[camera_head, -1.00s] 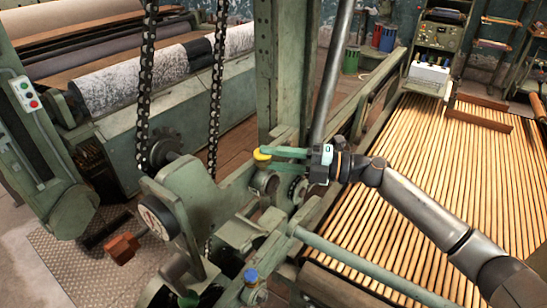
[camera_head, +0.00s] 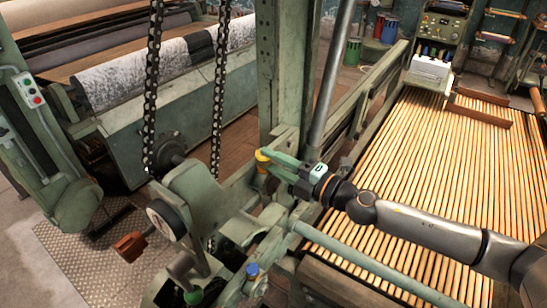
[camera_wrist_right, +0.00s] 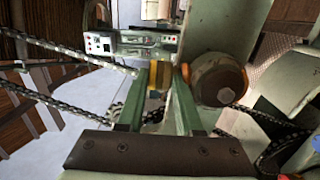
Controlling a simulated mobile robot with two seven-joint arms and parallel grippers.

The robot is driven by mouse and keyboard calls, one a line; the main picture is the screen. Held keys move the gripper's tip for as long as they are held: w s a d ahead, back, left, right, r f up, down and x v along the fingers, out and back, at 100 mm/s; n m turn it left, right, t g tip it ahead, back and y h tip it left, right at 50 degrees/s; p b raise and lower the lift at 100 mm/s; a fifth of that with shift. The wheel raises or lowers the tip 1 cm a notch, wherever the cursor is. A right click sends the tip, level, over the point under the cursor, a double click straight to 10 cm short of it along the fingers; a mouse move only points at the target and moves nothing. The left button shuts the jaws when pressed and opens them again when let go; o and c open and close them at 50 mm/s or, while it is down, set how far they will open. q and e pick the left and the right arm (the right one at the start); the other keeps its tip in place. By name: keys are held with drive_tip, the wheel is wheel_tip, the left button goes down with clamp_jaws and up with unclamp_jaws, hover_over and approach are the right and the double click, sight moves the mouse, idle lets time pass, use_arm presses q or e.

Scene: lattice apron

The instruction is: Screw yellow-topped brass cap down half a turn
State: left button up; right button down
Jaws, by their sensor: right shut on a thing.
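The yellow-topped brass cap (camera_head: 262,155) sits on the green machine frame left of the upright post, in the head view. My right gripper (camera_head: 270,157) comes in from the right, and its green fingers are shut on the cap. In the right wrist view the cap (camera_wrist_right: 158,78) shows yellow between the two green fingertips (camera_wrist_right: 160,84). The fingers hide part of the cap's sides, and its thread cannot be seen. My left gripper is not in view.
A blue-topped cap (camera_head: 252,270) and a green-topped one (camera_head: 193,296) are nearer on the machine. Hanging chains (camera_head: 218,90) and a green post (camera_head: 283,70) stand close by. A wooden slatted bed (camera_head: 420,170) lies to the right.

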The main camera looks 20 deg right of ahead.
drive_tip(key=m+h, duration=0.1)
drive_tip(key=m+t+h, duration=0.1)
drive_tip(key=shift+s+a+f+h, duration=0.1)
drive_tip(key=shift+s+a+h, duration=0.1)
drive_tip(key=shift+a+h, duration=0.1)
drive_tip(key=shift+a+m+t+h, duration=0.2)
drive_tip(key=shift+m+t+h, duration=0.75)
drive_tip(key=shift+h, duration=0.65)
drive_tip(key=shift+m+h, duration=0.35)
drive_tip(key=shift+h, duration=0.05)
drive_tip(key=c, duration=0.8)
unclamp_jaws()
drive_tip(key=shift+c, duration=0.2)
drive_tip(key=b+v, duration=0.3)
drive_tip(key=v, duration=0.9)
drive_tip(key=shift+s, duration=0.3)
